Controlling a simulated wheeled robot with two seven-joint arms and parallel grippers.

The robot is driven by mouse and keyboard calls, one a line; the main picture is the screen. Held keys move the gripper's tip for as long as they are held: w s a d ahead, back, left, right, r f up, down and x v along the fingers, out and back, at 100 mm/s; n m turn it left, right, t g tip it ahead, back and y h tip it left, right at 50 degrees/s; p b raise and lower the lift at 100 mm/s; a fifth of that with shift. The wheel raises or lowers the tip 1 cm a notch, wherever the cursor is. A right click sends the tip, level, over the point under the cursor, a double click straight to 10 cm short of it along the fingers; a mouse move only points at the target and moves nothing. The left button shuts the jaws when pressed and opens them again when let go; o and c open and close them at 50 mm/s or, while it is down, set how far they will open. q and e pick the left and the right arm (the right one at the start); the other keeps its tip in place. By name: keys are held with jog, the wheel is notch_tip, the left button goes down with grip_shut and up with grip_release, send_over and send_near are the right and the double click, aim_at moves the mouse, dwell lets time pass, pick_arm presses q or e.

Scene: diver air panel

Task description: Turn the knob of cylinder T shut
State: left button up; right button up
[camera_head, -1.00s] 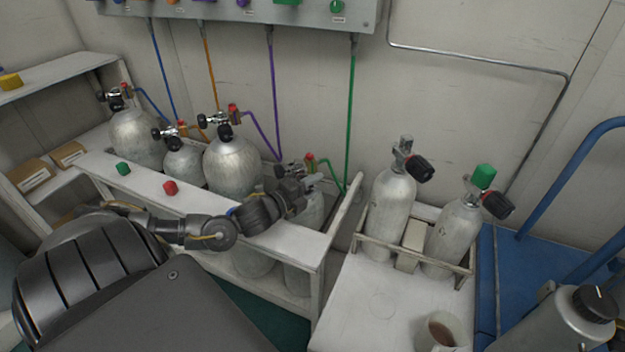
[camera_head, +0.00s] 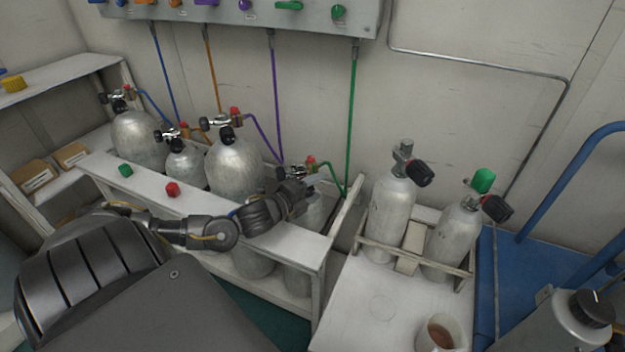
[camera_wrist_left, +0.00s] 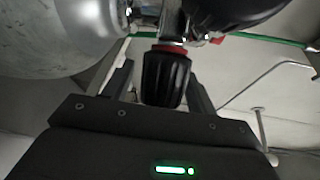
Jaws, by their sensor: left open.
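The rack cylinder with the green hose stands at the right end of the white rack, mostly hidden behind my left arm; its valve (camera_head: 311,163) shows above. No letter T is readable. My left gripper (camera_head: 303,184) is at this valve. In the left wrist view, a ribbed black knob (camera_wrist_left: 166,78) with a red ring at its base sits between the fingers of my open left gripper (camera_wrist_left: 160,92). The fingers are on both sides of the knob, and a gap shows at the left. My right gripper is not in view.
Several other cylinders, one a large silver one (camera_head: 234,165), stand left in the rack. A red cap (camera_head: 173,189) and a green cap (camera_head: 125,170) lie on the rack's top board. Two cylinders (camera_head: 388,215) and a mug (camera_head: 452,325) are on the right bench.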

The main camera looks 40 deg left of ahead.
pick_arm(q)
jog(key=shift+s, duration=0.1)
jog(key=shift+s, duration=0.35)
jog(key=s, duration=0.3)
jog(key=s+r+p, duration=0.1)
jog(key=s, duration=0.1)
jog(key=s+p, duration=0.1)
jog(key=s, duration=0.2)
jog(key=shift+s+a+r, duration=0.2)
jog(key=shift+s+a, duration=0.15)
jog(key=shift+a, duration=0.05)
jog(key=shift+s, duration=0.5)
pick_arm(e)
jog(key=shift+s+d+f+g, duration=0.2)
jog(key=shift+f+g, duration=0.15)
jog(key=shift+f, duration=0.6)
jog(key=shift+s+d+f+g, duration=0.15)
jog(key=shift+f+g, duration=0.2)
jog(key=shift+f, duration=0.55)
pick_arm(q)
jog(key=shift+s, duration=0.1)
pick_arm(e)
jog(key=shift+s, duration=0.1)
